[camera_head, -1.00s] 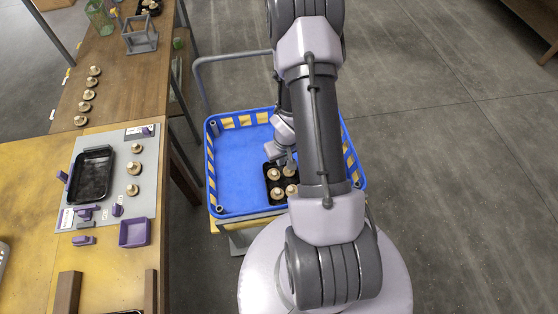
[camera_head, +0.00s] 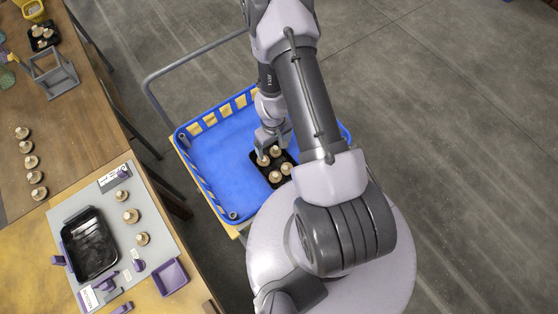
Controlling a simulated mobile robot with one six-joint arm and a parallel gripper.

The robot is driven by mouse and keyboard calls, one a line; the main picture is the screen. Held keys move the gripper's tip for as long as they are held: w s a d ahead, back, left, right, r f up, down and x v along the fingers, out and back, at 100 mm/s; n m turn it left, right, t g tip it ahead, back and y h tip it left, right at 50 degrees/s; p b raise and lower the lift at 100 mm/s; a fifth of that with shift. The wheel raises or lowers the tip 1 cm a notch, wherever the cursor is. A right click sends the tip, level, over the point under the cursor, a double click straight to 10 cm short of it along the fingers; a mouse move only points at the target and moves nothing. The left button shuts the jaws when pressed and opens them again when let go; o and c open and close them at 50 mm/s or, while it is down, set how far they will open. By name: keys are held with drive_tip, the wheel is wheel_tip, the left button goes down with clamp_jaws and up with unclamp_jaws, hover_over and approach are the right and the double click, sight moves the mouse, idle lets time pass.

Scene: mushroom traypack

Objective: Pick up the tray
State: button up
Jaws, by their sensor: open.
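A small black tray (camera_head: 259,172) with several mushrooms in it sits in the blue crate (camera_head: 205,165) on a cart. My gripper (camera_head: 265,154) is low over the tray's far left end, by a mushroom. My arm hides part of the crate. I cannot tell if the fingers touch the tray. Another black tray (camera_head: 89,245), empty, lies on the grey mat (camera_head: 60,215) on the table. A further black tray (camera_head: 40,40) with mushrooms stands at the back of the table.
Three mushrooms (camera_head: 131,216) stand on the mat beside the empty tray. A purple box (camera_head: 171,277) lies at the mat's edge. Several mushrooms (camera_head: 31,161) line the wooden table (camera_head: 85,120), near a grey frame stand (camera_head: 55,75). The floor at right is clear.

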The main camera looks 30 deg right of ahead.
drive_tip(key=b, duration=0.7)
hover_over(275, 162)
drive_tip(key=f, duration=0.9)
drive_tip(key=shift+s+a+f, duration=0.15)
drive_tip(key=shift+s+f, duration=0.05)
drive_tip(key=f+b, duration=0.5)
drive_tip(key=shift+w+f, duration=0.2)
drive_tip(key=shift+f, duration=0.15)
drive_tip(key=shift+r, duration=0.25)
drive_tip(key=shift+c, duration=0.8)
drive_tip(key=c, duration=1.1)
